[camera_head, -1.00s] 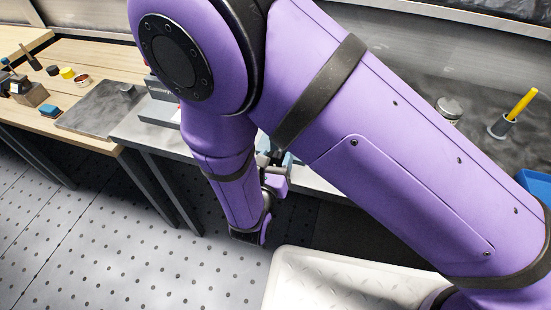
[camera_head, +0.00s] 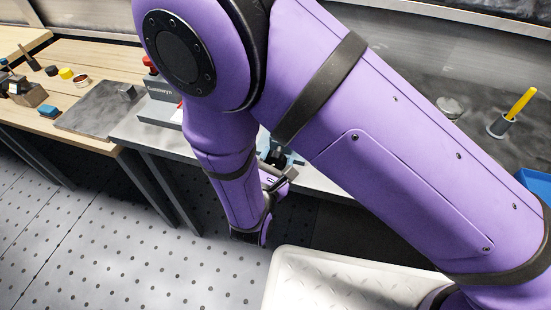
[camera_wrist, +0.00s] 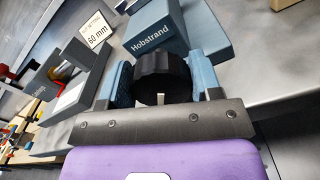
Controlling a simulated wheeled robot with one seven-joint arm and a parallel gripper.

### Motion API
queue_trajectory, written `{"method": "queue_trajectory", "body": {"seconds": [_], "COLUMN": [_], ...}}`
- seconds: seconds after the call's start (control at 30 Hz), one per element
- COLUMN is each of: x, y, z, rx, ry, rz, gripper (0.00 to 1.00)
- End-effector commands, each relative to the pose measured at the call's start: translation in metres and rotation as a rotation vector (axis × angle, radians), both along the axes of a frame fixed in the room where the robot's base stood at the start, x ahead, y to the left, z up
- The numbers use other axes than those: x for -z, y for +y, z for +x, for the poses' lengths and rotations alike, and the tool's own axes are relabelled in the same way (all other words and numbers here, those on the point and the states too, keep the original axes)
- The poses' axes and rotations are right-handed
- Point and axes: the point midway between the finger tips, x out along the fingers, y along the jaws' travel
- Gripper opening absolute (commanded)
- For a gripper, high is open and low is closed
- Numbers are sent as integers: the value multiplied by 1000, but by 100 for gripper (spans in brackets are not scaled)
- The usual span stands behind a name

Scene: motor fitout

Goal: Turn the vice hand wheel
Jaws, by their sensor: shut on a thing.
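The vice (camera_wrist: 150,38) is a blue-grey block lettered "Hobstrand" at the top of the wrist view. Its black, ribbed hand wheel (camera_wrist: 158,70) faces me in front of that block. My gripper (camera_wrist: 163,82) has one blue-padded finger on each side of the wheel and is shut on it. The wheel's lower part is hidden behind the gripper's dark bar. In the head view my gripper (camera_head: 279,180) is at the bench's front edge, partly behind my arm. My arm hides most of the vice there.
A sign reading "60 mm" (camera_wrist: 95,30) stands beside the vice. The grey bench top (camera_wrist: 265,75) is clear to the right.

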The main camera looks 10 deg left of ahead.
Motion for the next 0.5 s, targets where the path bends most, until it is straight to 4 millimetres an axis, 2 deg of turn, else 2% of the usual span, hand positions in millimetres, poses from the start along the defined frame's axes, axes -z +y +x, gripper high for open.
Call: {"method": "queue_trajectory", "body": {"seconds": [0.2, 0.5], "x": [1, 1], "y": [-1, -1], "z": [0, -1], "rx": [0, 0], "ry": [-9, -15], "rz": [122, 198], "gripper": [35, 35]}}
